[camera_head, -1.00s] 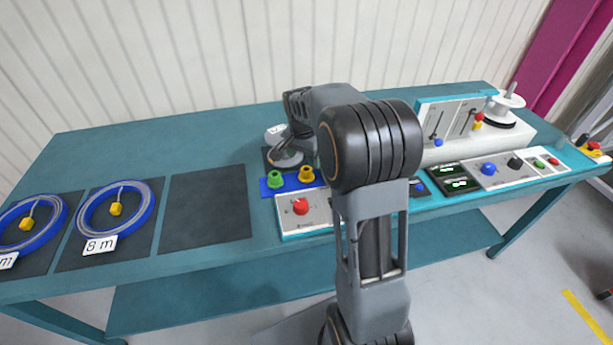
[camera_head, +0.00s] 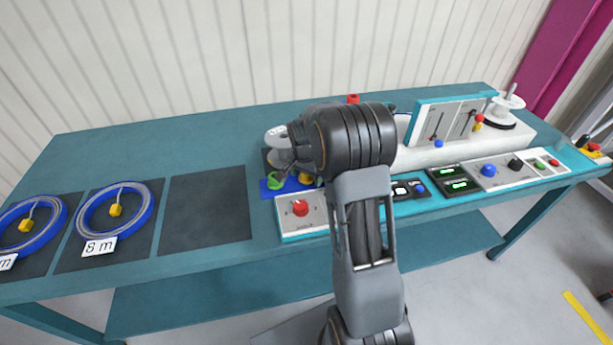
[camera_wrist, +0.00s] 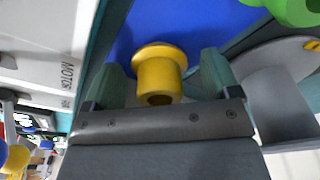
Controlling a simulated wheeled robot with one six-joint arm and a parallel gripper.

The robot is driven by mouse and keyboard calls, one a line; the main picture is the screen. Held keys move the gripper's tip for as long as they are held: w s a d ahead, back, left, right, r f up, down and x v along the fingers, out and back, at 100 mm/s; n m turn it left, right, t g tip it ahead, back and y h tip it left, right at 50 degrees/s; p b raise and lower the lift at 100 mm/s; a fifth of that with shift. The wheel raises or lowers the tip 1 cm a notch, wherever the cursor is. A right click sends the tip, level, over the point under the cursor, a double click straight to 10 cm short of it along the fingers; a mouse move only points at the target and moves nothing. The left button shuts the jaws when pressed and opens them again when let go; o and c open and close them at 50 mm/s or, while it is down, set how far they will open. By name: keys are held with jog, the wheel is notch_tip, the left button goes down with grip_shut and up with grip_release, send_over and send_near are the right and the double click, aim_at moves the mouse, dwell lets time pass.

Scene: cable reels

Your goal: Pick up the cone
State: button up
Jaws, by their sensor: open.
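A yellow cone (camera_wrist: 160,72), flanged and short, stands on a blue mat (camera_wrist: 208,28) between the two green fingers of my gripper (camera_wrist: 163,80) in the wrist view. The fingers are open on either side of it, and I cannot tell whether either touches it. In the head view the yellow cone (camera_head: 305,179) shows only in part below my arm. A green cone (camera_head: 275,180) is just left of it on the same mat; in the wrist view the green cone (camera_wrist: 295,10) is cut off at the top right. The gripper's fingers are hidden in the head view.
A panel with a red button (camera_head: 300,207) stands close in front of the mat. A grey round device (camera_head: 278,140) lies behind. Blue reels (camera_head: 83,225) sit on dark squares at left; an empty square (camera_head: 205,208) is nearer. Control panels (camera_head: 500,172) fill the right.

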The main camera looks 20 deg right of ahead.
jog(key=shift+c, duration=0.2)
jog(key=c, duration=0.9)
jog(key=shift+c, duration=0.2)
notch_tip(320, 180, up, 10)
